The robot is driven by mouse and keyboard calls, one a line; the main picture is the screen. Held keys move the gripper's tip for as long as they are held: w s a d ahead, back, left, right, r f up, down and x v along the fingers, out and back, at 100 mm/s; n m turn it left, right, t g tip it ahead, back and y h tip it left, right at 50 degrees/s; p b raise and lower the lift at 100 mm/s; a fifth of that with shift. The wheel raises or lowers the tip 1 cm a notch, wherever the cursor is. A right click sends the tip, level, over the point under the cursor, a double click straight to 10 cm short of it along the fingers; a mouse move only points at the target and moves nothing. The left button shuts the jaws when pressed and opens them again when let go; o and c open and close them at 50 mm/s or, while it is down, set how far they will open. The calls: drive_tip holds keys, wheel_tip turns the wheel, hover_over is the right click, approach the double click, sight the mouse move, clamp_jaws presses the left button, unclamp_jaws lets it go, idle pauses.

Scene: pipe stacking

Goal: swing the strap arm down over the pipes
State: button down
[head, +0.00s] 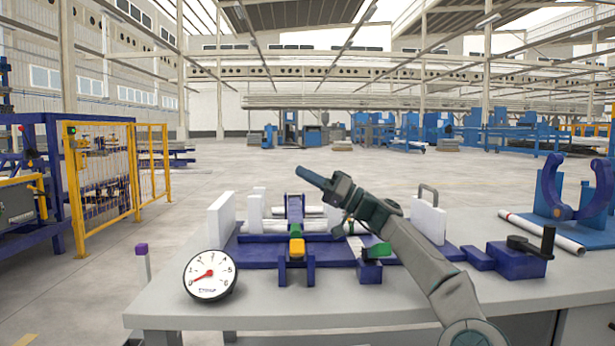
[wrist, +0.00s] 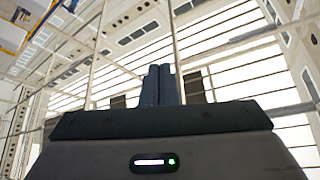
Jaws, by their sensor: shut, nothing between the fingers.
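The strap arm (head: 295,209) is a dark blue bar with a green part and an orange end (head: 297,247). It runs front to back across the white pipes (head: 262,226), and its orange end is at the two-pronged blue bracket (head: 283,270) in front. I cannot tell whether it touches the pipes. My gripper (head: 310,176) is in the air above and right of the strap arm, pointing up and left, apart from it. Its fingers are together and empty. The wrist view shows the closed fingers (wrist: 160,84) against the roof.
White upright plates (head: 221,216) flank the pipes on the blue base (head: 250,252). A round gauge (head: 210,275) stands at the front left. A crank block (head: 515,261), a loose pipe (head: 548,234) and a blue clamp stand (head: 572,205) are on the right of the grey table (head: 420,308).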

wheel_tip(320, 180, up, 4)
drive_tip(key=p, duration=0.4)
drive_tip(key=w+v, duration=0.2)
drive_tip(key=v, duration=0.8)
drive_tip(key=shift+w+d+f, duration=0.15)
drive_tip(key=shift+d+f, duration=0.1)
drive_tip(key=shift+f, duration=0.2)
